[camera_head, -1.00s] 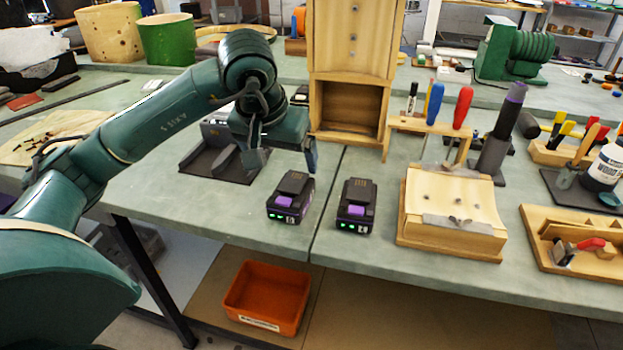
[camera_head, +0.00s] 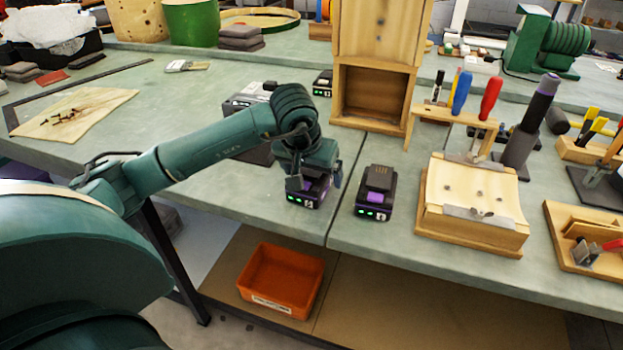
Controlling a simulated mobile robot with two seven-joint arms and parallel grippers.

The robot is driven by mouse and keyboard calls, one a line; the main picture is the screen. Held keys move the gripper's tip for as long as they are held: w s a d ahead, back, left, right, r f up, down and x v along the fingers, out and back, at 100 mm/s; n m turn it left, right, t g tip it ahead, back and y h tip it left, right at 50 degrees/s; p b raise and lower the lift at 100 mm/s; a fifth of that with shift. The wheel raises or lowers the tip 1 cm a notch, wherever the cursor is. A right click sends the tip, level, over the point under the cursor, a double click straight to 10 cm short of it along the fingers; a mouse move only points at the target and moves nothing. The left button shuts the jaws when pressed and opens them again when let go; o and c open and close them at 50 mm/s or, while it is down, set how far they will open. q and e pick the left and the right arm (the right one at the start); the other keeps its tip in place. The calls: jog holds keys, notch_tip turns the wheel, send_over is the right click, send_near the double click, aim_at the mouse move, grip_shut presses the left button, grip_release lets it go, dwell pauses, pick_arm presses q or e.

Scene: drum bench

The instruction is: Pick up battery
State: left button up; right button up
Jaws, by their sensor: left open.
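Two black batteries with purple patches and green lights stand near the bench's front edge. The left battery (camera_head: 304,201) is partly hidden under my left gripper (camera_head: 314,185). The gripper points down over this battery, with its open fingers at the battery's left and right sides; I cannot tell whether they touch it. The right battery (camera_head: 375,195) stands apart, just right of the gripper, fully in view. A third, similar black battery (camera_head: 322,84) shows farther back, left of the wooden cabinet. My right gripper is not in view.
A wooden cabinet (camera_head: 372,95) stands behind the batteries. A wooden block (camera_head: 472,206) and a screwdriver rack (camera_head: 455,117) are at the right. An orange bin (camera_head: 281,280) sits on the shelf below. The bench front (camera_head: 222,188) left of the gripper is clear.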

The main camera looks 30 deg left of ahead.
pick_arm(q)
jog(key=shift+w+f, duration=0.2)
jog(key=shift+f, duration=0.15)
jog(key=shift+c, duration=0.2)
jog(key=c, duration=1.3)
notch_tip(320, 180, up, 10)
jog(key=shift+f, duration=0.2)
jog(key=shift+r, duration=0.25)
jog(key=shift+s, duration=0.1)
